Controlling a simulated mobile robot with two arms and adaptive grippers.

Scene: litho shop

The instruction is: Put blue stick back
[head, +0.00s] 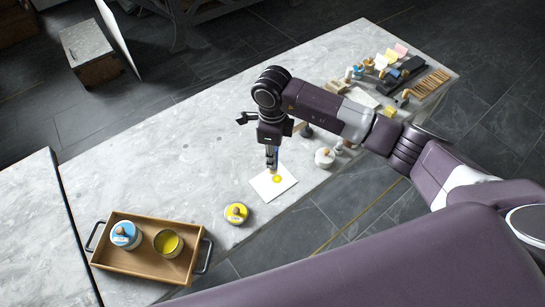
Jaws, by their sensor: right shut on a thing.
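My right gripper (271,155) points straight down over a white sheet of paper (286,183) on the stone table. It is shut on a small pale stick-like thing (274,171), mostly hidden between the fingers. Its lower end is at or just above a yellow spot (277,179) on the paper; I cannot tell whether it touches. I cannot make out any blue on the held thing. Small blue items (358,71) stand among pale ones at the table's far right end. My left gripper is not in view.
A yellow-topped tin (237,213) stands left of the paper. A wooden tray (119,262) holds a blue-labelled tin (126,234) and an open yellow pot (168,243). A white round container (324,158) stands near the table edge. The middle left of the table is clear.

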